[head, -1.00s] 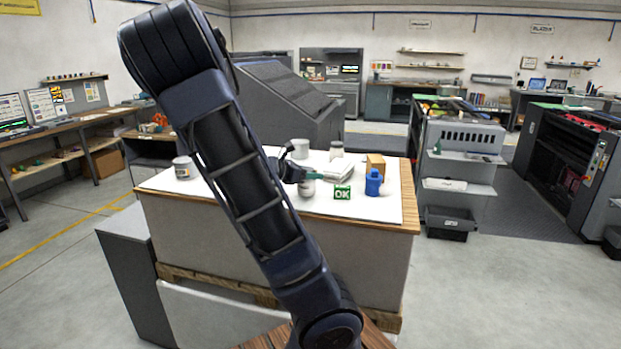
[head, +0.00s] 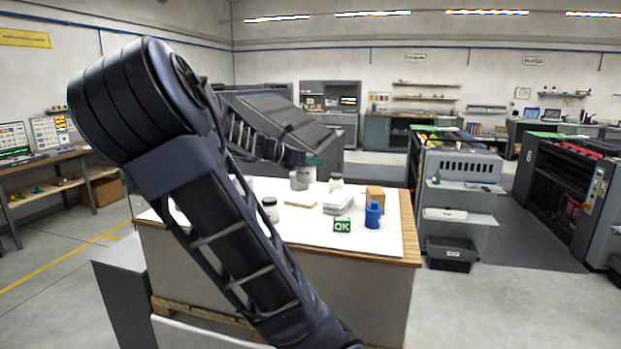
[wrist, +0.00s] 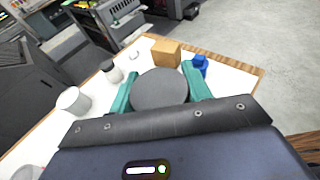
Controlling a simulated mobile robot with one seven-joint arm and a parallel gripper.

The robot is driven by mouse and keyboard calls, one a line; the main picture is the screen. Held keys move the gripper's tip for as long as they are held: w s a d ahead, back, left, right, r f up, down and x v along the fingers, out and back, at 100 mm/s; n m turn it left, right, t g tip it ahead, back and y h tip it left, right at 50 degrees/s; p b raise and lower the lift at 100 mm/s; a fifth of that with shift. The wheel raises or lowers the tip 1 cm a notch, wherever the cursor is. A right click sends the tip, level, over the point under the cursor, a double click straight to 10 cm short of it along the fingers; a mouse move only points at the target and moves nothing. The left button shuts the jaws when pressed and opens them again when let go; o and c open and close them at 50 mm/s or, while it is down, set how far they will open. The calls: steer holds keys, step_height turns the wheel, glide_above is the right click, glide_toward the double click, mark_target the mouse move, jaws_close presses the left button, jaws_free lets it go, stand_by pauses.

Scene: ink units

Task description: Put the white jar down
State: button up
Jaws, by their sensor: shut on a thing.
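My gripper (head: 313,160) is raised above the far part of the white-topped table (head: 385,247). In the wrist view its teal fingers (wrist: 160,75) are closed on both sides of the white jar, whose round grey lid (wrist: 160,92) faces the camera. The lid hides the jar's body there. In the head view the held jar is small and overlaps a pale cylinder behind it, so its lower edge is hard to tell. In the wrist view that white cylinder (wrist: 73,100) stands apart, left of the gripper.
A dark-lidded jar (head: 270,209) stands by my arm, another jar (head: 336,183) farther back. A tan pad (head: 300,203), a white stack (head: 338,204), a green OK block (head: 342,224), a cardboard box (head: 375,196) and a blue bottle (head: 373,214) occupy the table. The front right is clear.

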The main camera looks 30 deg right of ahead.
step_height(320, 180, up, 2)
steer(key=shift+w+r, duration=0.1)
steer(key=shift+r, duration=0.15)
steer(key=shift+w+d+r, duration=0.1)
steer(key=shift+w, duration=0.1)
steer(key=w+d, duration=0.4)
steer(key=w, duration=0.8)
steer(key=r, duration=0.2)
glide_above(304, 200)
steer(key=shift+n+t, duration=0.3)
steer(key=shift+t, duration=0.1)
steer(key=f, duration=2)
steer(key=shift+w+d, duration=0.1)
steer(key=shift+w, duration=0.1)
steer(key=shift+f, duration=0.15)
steer(key=o, duration=1.1)
steer(key=shift+c, duration=0.2)
